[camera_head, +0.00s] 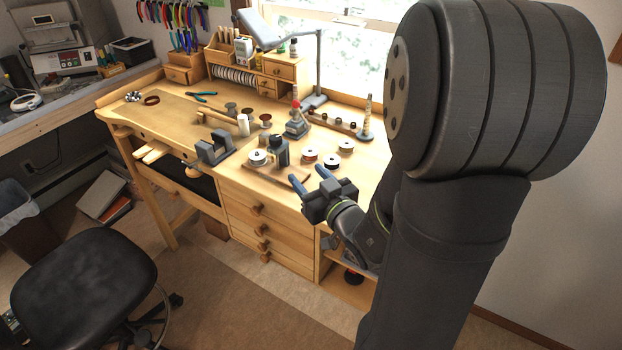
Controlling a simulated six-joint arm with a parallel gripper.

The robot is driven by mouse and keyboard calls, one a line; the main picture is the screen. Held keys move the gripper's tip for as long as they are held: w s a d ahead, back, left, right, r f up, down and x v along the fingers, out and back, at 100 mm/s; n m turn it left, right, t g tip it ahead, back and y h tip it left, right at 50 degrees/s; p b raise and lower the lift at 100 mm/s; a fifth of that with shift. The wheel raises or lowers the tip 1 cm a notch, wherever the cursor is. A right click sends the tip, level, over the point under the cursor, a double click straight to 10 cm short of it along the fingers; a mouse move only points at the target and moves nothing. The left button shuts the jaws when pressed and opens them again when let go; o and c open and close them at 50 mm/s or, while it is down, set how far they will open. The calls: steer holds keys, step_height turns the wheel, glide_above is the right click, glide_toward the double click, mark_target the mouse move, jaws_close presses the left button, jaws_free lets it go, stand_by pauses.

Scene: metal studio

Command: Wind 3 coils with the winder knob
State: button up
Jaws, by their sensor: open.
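The winder (281,151) looks like a dark post on a wooden base near the bench's front edge. A pale spool (257,157) sits at its left side. A small dark round part on top of the post may be the knob; it is too small to be sure. Several small spools or coils, one of them a copper-coloured one (310,155), lie on the bench to the right of the winder. My gripper (309,177) is open, its two blue-tipped fingers apart at the bench's front edge, just right of and nearer than the winder. I see nothing between the fingers.
A dark vise (213,149) stands left of the winder at the front edge. A red-topped tool (296,122), a wooden ring mandrel (367,118) and a desk lamp (318,65) stand behind. The bench top (165,112) is mostly clear at left. A black stool (85,280) stands in front.

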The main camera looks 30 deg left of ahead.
steer(key=shift+s+d, duration=0.1)
steer(key=shift+d, duration=0.1)
steer(key=m+g+y, duration=0.2)
steer(key=m+g, duration=0.9)
steer(key=m, duration=1.8)
glide_toward(281, 141)
steer(key=a, duration=0.4)
steer(key=s+a, duration=0.1)
steer(key=a, duration=0.6)
steer(key=shift+s+a+r, duration=0.1)
steer(key=shift+s+a, duration=0.2)
